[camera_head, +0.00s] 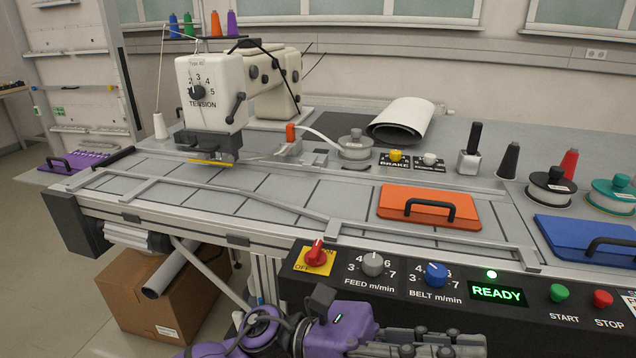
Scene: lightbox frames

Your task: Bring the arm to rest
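My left arm, with purple links (335,331), comes in at the bottom edge, left of the middle. Its grey gripper (448,346) points to the right, low in front of the control panel (400,290). The bottom edge of the view cuts off part of the gripper, and the gap between its fingers cannot be made out. I see nothing held in it. My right arm and gripper are not in view.
A sewing machine (215,95) stands on the grey worktable (310,190). Orange (400,205) and blue (580,235) handled plates lie on the table. The panel's READY display (497,292) is lit green. A cardboard box (165,300) stands beneath the table.

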